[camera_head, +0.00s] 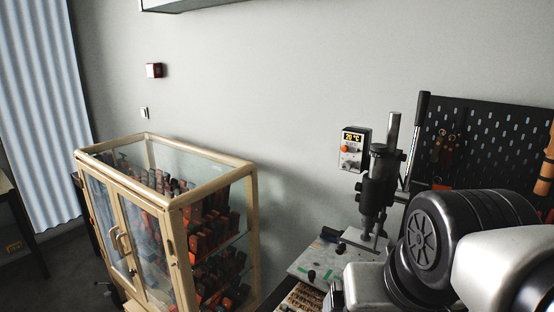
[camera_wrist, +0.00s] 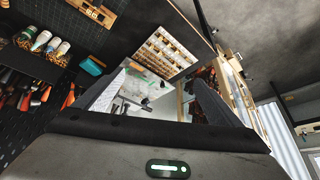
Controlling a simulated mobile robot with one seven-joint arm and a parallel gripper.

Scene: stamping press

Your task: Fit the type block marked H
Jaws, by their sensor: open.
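My gripper (camera_wrist: 161,78) is open and empty in the wrist view, its two fingers spread wide with the work surface beyond them. A wooden tray (camera_wrist: 171,51) with rows of small type blocks lies past the fingers. Part of this tray also shows at the bottom edge of the head view (camera_head: 301,299). The blocks are too small for me to read, so I cannot tell which is marked H. The stamping press (camera_head: 375,190) stands upright by the wall in the head view, with a dark cylindrical body and a lever. My arm hides part of the bench there.
A glass cabinet (camera_head: 168,200) with a cream frame and dark tools inside stands left of the bench. A controller (camera_head: 354,149) reading 20 °C hangs beside the press. A black pegboard (camera_head: 480,135) is behind my arm. A pale board (camera_head: 309,262) lies under the press.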

